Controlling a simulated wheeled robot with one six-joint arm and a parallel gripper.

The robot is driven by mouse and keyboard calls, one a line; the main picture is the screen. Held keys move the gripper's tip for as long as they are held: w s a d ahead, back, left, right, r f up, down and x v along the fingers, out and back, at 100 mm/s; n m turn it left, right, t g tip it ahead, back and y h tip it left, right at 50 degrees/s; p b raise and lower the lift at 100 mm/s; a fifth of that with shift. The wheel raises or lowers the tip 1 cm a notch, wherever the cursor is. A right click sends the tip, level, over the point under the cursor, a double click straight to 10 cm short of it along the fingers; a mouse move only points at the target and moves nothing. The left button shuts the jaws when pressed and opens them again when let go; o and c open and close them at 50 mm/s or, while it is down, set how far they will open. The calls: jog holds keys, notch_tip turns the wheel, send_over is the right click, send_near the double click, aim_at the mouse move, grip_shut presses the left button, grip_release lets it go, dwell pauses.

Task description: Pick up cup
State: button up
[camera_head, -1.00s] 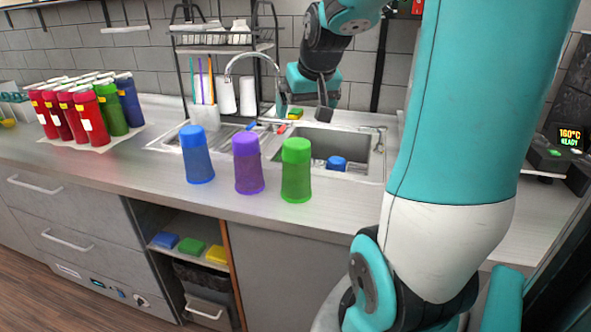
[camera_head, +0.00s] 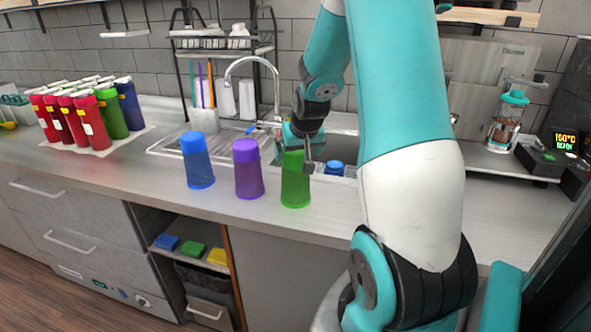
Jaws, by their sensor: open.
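Three upright cups stand in a row on the counter before the sink: a blue cup (camera_head: 198,165), a purple cup (camera_head: 249,172) and a green cup (camera_head: 295,184). My gripper (camera_head: 297,158) is open at the upper part of the green cup. One dark finger shows in front of the green cup's top right edge. The other finger is not clearly seen. The gripper hides part of the green cup's top, and I cannot tell whether it touches the cup. Another blue cup (camera_head: 334,168) is in the sink behind, partly hidden.
Red, green and blue bottles (camera_head: 90,122) stand on a mat at the left. The faucet (camera_head: 254,60) and dish rack (camera_head: 222,50) are behind the cups. A machine with a green display (camera_head: 563,142) and a jar (camera_head: 505,122) are at the right. Bare counter lies left of the blue cup.

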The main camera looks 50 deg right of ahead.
jog(key=shift+p+x, duration=0.3)
jog(key=shift+x, duration=1.35)
jog(key=shift+r, duration=0.1)
jog(key=c, duration=0.9)
jog(key=shift+c, duration=0.2)
